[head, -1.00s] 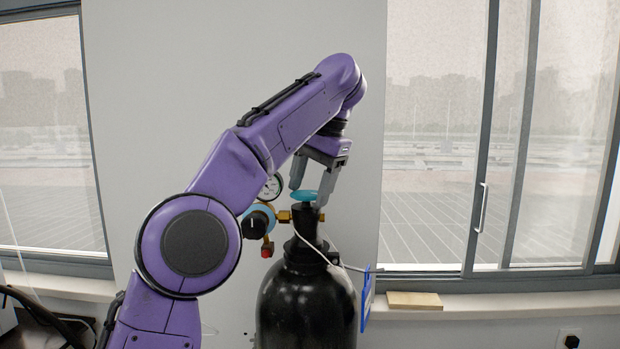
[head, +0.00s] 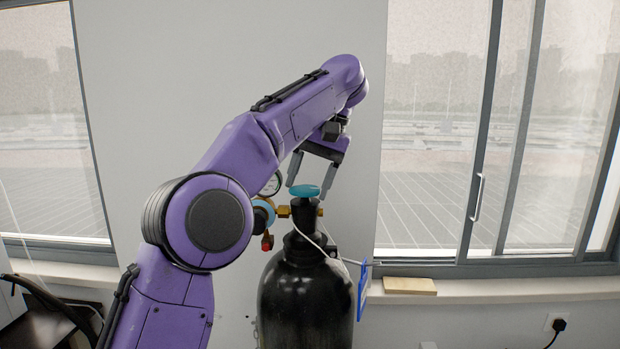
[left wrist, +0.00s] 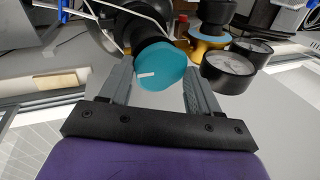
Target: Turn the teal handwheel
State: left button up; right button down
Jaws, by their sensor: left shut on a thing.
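The teal handwheel (head: 304,191) sits on top of the valve of a black gas cylinder (head: 305,300). My left gripper (head: 309,184) comes down over it from above, tilted, one finger on each side, and is shut on it. In the left wrist view the handwheel (left wrist: 160,65) is a teal disc with a small white mark, between the tips of the left gripper (left wrist: 158,69). Exact finger contact is hard to see. My right gripper is not in view.
A gauge (head: 272,184) and brass regulator parts (head: 284,211) stick out left of the valve, close to the fingers. A white hose runs down the cylinder beside a blue tag (head: 363,291). A wooden block (head: 409,286) lies on the sill at right.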

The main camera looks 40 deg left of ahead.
pick_arm(q)
jog(key=shift+f, duration=0.1)
jog(key=o, duration=1)
jog(key=shift+w+d+r+p, duration=0.1)
jog(key=shift+r+p, duration=0.45)
jog(key=shift+r, duration=0.05)
jog(key=p+v, duration=0.6)
jog(key=shift+d+r, duration=0.2)
jog(key=shift+r, duration=0.15)
jog(key=shift+w+d+p, duration=0.15)
jog(key=shift+p, duration=0.15)
